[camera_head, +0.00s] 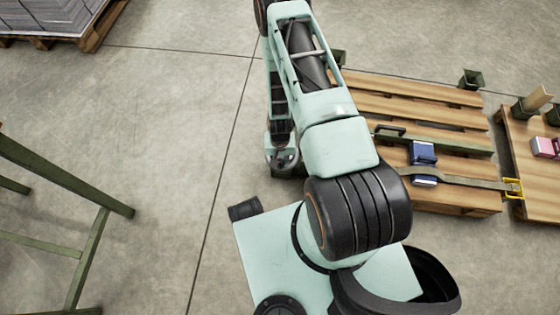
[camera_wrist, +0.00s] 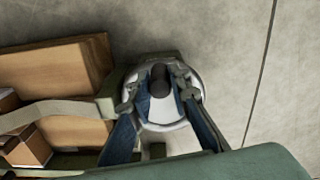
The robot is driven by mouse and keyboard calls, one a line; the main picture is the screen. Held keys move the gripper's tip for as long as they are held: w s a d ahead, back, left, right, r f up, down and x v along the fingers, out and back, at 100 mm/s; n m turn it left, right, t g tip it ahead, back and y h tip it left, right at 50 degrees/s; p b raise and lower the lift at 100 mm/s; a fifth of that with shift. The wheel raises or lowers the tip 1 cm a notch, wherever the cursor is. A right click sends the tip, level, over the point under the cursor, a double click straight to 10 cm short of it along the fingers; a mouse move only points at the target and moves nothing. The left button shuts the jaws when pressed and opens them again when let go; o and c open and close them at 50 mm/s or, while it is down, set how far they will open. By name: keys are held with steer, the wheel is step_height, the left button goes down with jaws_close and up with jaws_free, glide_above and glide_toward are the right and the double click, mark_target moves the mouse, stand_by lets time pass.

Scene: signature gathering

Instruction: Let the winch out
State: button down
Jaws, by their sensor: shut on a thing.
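The winch shows in the wrist view as a pale grey round wheel (camera_wrist: 166,112) beside a green bracket (camera_wrist: 108,97) at the pallet's edge. A dark upright knob (camera_wrist: 160,82) stands on the wheel. My gripper (camera_wrist: 157,90) has its two fingers on either side of this knob and is shut on it. A grey-green strap (camera_wrist: 45,112) runs from the bracket over the wooden boards. In the head view my gripper (camera_head: 284,160) is low at the left edge of the pallet, and my arm hides the winch. The strap (camera_head: 470,181) runs right across the pallet to a yellow hook (camera_head: 513,187).
A second pallet (camera_head: 530,205) with small items stands at the right. A green metal frame (camera_head: 85,258) stands at lower left. Concrete floor (camera_head: 165,120) left of my arm is clear.

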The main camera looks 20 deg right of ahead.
steer(key=shift+w+d, duration=0.1)
steer(key=shift+d, duration=0.15)
steer(key=c, duration=1.9)
jaws_free()
steer(key=shift+c, duration=0.2)
steer(key=shift+o, duration=0.7)
steer(key=shift+a, duration=0.1)
step_height(320, 180, up, 12)
